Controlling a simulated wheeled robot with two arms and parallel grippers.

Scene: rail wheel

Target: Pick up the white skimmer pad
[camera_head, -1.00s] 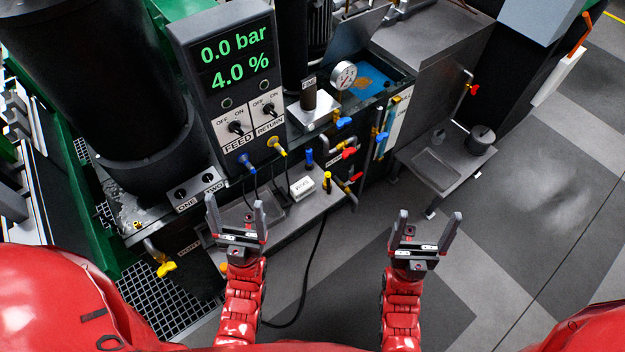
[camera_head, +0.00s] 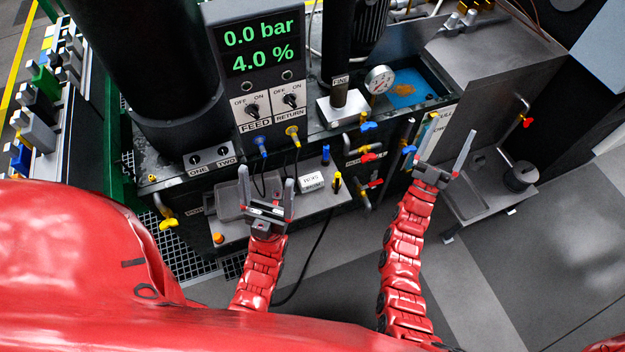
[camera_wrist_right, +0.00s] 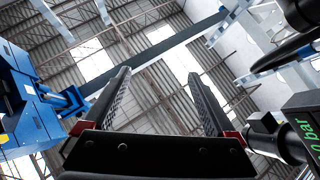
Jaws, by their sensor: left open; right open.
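The white skimmer pad (camera_head: 311,181) appears to be the small white block with dark lettering on the grey shelf below the control panel, in the head view. My left gripper (camera_head: 266,176) is open and empty, pointing up in the picture, left of the block and apart from it. My right gripper (camera_head: 453,128) is open and empty, well to the right of the block, in front of the machine's right part. In the right wrist view its two fingers (camera_wrist_right: 160,92) stand apart with only ceiling between them; the pad is not seen there.
A blue-topped fitting (camera_head: 326,155) and a yellow-topped one (camera_head: 337,183) stand close to the block. Valves with red handles (camera_head: 374,183) stick out right of it. A black cable (camera_head: 312,258) hangs in front. A side tray (camera_head: 470,203) is at right.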

